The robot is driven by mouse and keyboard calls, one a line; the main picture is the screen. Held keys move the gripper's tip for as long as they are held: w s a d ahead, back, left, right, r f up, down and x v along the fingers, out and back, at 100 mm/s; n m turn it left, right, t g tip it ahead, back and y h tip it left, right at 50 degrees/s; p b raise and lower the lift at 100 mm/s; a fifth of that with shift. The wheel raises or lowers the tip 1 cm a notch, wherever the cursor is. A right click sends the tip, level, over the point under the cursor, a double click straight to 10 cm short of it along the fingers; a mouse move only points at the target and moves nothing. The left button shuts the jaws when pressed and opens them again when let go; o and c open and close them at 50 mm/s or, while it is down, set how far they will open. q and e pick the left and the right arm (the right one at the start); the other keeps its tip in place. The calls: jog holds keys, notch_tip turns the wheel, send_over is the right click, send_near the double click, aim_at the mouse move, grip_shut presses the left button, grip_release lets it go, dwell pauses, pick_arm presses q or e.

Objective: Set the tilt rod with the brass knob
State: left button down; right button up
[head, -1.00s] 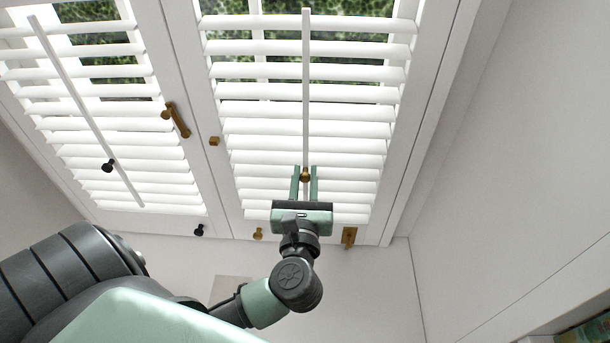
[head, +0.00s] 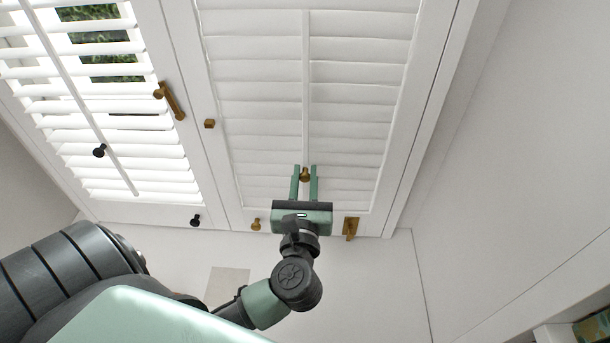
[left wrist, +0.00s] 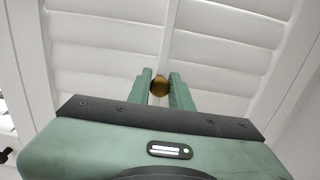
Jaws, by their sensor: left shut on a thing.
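The tilt rod with the brass knob (head: 305,100) runs upright down the middle of the right shutter panel. Its brass knob (head: 305,174) sits between the green fingers of my left gripper (head: 305,172), which is shut on it. In the left wrist view the brass knob (left wrist: 159,86) shows between the fingertips (left wrist: 160,88). The slats (head: 260,120) of this panel lie flat and closed, with no view through them. My right gripper is not in view.
The left panel has open slats (head: 140,105) and a tilt rod with a black knob (head: 99,151). A brass handle (head: 170,100), a brass square piece (head: 209,124), a black knob (head: 195,220), a brass knob (head: 256,224) and a brass latch (head: 350,227) sit on the frames. A wall stands at right.

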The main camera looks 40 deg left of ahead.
pick_arm(q)
jog(key=c, duration=1.3)
grip_release()
jog(key=shift+a+f, duration=0.1)
jog(key=shift+f, duration=0.1)
jog(key=shift+o, duration=0.2)
jog(key=b+v, duration=0.2)
jog(key=v, duration=0.6)
jog(key=shift+b, duration=0.3)
jog(key=shift+w+a, duration=0.1)
